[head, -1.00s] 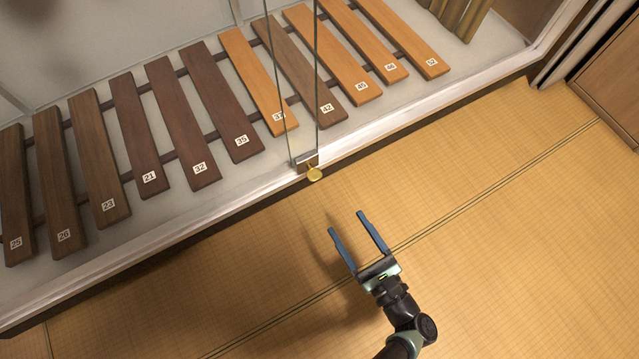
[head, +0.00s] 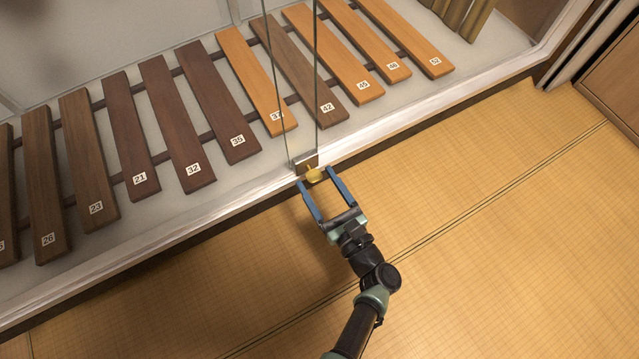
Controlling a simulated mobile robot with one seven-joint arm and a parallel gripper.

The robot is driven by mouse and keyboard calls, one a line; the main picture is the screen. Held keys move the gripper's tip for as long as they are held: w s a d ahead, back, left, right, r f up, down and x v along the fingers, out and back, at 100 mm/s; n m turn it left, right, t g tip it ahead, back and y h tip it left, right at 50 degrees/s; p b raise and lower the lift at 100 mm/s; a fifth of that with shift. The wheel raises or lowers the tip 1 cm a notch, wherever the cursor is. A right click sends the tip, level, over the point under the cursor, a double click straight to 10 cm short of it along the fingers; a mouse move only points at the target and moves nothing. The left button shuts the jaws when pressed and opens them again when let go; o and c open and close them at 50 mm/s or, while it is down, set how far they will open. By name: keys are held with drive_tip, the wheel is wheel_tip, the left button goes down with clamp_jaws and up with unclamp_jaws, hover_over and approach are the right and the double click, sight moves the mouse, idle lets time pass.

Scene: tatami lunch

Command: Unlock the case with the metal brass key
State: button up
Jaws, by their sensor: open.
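The brass key (head: 316,175) sticks out of a small metal lock (head: 305,162) at the bottom front edge of the glass case (head: 210,213), where the glass panes overlap. My gripper (head: 317,178) is open, with its two blue fingers on either side of the key's round head. The fingertips are close to the case's front edge. I cannot tell whether either finger touches the key.
Inside the case lie several wooden bars with number labels (head: 194,169). The tatami floor (head: 480,220) in front of the case is clear. A wooden panel (head: 612,88) stands at the far right.

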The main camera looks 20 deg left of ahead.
clamp_jaws()
idle(0.3)
drive_tip(key=shift+n, duration=0.3)
drive_tip(key=n+b, duration=0.1)
drive_tip(key=n, duration=0.3)
drive_tip(key=shift+f+b, duration=0.1)
drive_tip(key=shift+b, duration=0.25)
drive_tip(key=n+b, duration=0.1)
drive_tip(key=n, duration=0.3)
drive_tip(key=shift+d+n+b, duration=0.1)
drive_tip(key=shift+n+b, duration=0.9)
drive_tip(key=shift+n, duration=3.6)
drive_tip(key=shift+w, duration=0.1)
